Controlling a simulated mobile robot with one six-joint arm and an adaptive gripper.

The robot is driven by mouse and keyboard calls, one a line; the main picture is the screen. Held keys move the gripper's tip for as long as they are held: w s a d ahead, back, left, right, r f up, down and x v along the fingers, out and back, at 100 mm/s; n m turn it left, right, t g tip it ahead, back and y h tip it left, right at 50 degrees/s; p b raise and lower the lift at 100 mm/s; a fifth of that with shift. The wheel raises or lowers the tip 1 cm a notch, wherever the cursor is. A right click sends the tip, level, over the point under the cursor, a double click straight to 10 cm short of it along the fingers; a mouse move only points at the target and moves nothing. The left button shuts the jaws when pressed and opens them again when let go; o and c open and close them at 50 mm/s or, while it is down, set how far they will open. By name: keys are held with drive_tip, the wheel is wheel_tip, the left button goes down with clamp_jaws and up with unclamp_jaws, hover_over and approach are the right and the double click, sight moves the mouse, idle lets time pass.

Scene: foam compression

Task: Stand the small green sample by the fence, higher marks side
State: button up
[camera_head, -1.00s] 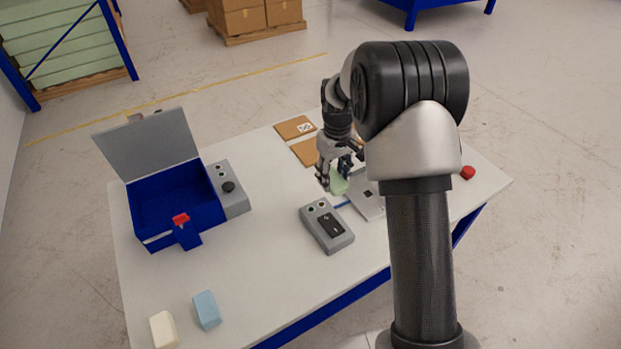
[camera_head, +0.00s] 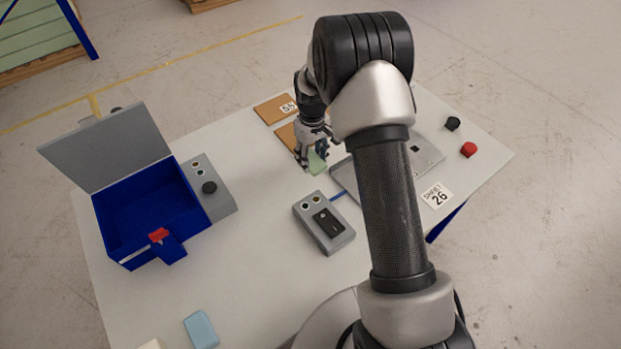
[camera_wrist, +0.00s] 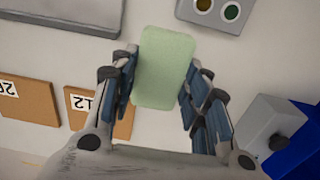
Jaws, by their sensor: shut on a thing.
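The small green sample (camera_head: 317,163) is a pale green block, held between the fingers of my gripper (camera_head: 313,156) over the table near the grey metal plate (camera_head: 345,178). In the wrist view the green block (camera_wrist: 165,62) sits upright in the picture between the blue-padded fingers of my gripper (camera_wrist: 160,78). I cannot tell whether its lower end touches the table. No fence can be clearly made out; my arm hides part of the plate.
Two brown boards with labels (camera_head: 275,109) lie behind my gripper. A grey control box (camera_head: 323,222) stands in front. The open blue case (camera_head: 150,212) is at left, with a grey box with a knob (camera_head: 209,187) beside it. A light blue block (camera_head: 201,329) lies in front; a red knob (camera_head: 469,150) is at right.

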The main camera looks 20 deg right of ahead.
sight(312, 184)
wheel_tip(312, 184, down, 10)
drive_tip(key=shift+f+b, duration=0.15)
drive_tip(key=shift+b, duration=0.85)
drive_tip(key=shift+f, duration=0.2)
drive_tip(key=o, duration=0.8)
drive_tip(key=shift+r, duration=0.15)
